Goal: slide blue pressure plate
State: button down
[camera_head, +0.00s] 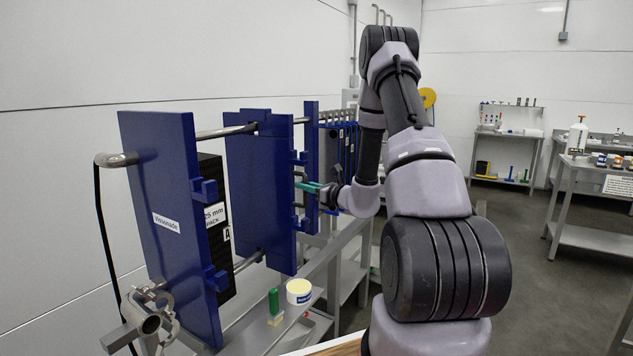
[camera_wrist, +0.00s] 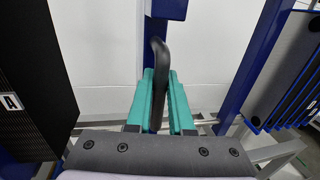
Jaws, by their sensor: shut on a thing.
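Tall blue plates hang on metal rails along the left: a near one labelled "Visionade" (camera_head: 160,215), a middle one (camera_head: 260,190) and a narrow-looking far one (camera_head: 311,165). My gripper (camera_head: 308,187) has teal fingers and sits at the right edge of the middle plate. In the wrist view, the fingers of my gripper (camera_wrist: 160,85) are shut around a dark bent handle (camera_wrist: 158,55). The handle rises between the fingers towards a blue plate edge (camera_wrist: 168,10). Where it joins the plate is not clear.
A black pack marked "25 mm pack A" (camera_head: 213,200) stands between the near and middle plates. Several more blue plates (camera_head: 345,145) hang farther back. Floor to the right is open.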

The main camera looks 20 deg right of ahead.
jog(key=shift+s+a+f, duration=0.1)
jog(key=shift+s+a, duration=1.1)
jog(key=shift+a, duration=0.3)
jog(key=c, duration=0.8)
grip_release()
jog(key=v, duration=1)
jog(key=shift+s+d, duration=0.15)
jog(key=shift+s, duration=0.2)
